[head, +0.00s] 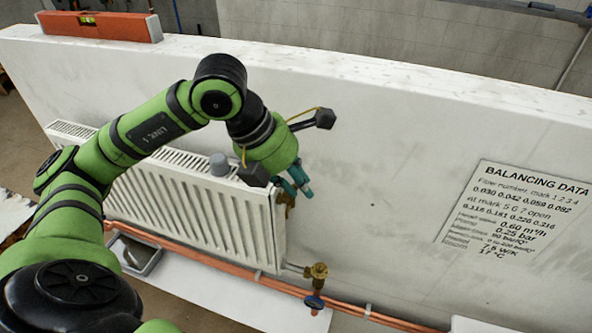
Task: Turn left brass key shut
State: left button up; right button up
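A small brass piece (287,199), which looks like the brass key, shows at the right end of the white radiator (215,205), near its top. It is mostly hidden behind my fingers and the radiator edge. My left gripper (298,182) points down at this end, with its teal fingertips right at the brass piece. Whether they touch it or close on it cannot be told. A brass valve (317,271) with a blue handle (315,302) sits below, at the radiator's lower right corner. My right gripper is not in view.
Copper pipes (385,319) run along the wall's foot. A grey cylinder (218,164) stands at the radiator's top. A grey tray (137,254) lies below. An orange level (100,26) rests on the wall top. A balancing data sign (520,215) is at right; the wall between is bare.

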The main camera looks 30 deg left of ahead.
pick_arm(q)
jog(key=w+a+f+y+p, duration=0.1)
jog(key=w+a+f, duration=0.1)
jog(key=a+f, duration=0.1)
jog(key=w+a+f+n+y+p, duration=0.1)
jog(key=shift+a+f+y+p, duration=0.2)
jog(key=shift+f+y+p, duration=0.1)
jog(key=shift+p, duration=0.05)
jog(key=shift+f, duration=0.4)
grip_shut()
